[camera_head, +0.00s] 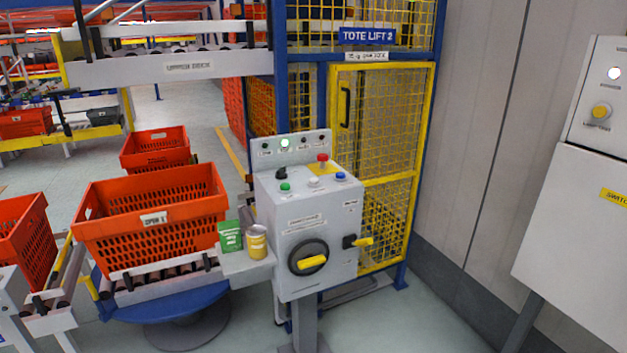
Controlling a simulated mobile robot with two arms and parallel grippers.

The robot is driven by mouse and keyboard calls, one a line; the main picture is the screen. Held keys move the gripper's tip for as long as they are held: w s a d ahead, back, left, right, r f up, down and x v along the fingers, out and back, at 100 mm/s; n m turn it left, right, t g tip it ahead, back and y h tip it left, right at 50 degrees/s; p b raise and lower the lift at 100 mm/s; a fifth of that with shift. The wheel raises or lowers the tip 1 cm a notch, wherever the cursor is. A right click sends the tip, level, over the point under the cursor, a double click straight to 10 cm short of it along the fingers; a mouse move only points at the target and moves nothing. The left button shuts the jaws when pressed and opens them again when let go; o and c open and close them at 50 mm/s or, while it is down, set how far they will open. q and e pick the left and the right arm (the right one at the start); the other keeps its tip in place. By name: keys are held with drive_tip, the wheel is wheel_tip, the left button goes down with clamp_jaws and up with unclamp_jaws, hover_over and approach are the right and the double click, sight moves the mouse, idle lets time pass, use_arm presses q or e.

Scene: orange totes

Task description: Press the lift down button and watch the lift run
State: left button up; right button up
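A grey control box (330,215) stands on a post in front of the lift cage (385,130) signed TOTE LIFT 2. Its sloped top carries a green button (285,187), a blue button (340,176), a pale button (313,182), a black selector (281,173) and a red mushroom button (322,158) on a yellow plate. The labels are too small to read, so I cannot tell which button is lift down. The yellow mesh door looks closed. Neither of my grippers is in view.
A large orange tote (150,215) sits on rollers left of the box. A green carton (230,236) and a yellow can (256,242) stand on a side shelf. Another grey cabinet (590,220) is at right. Floor shows between cabinet and box.

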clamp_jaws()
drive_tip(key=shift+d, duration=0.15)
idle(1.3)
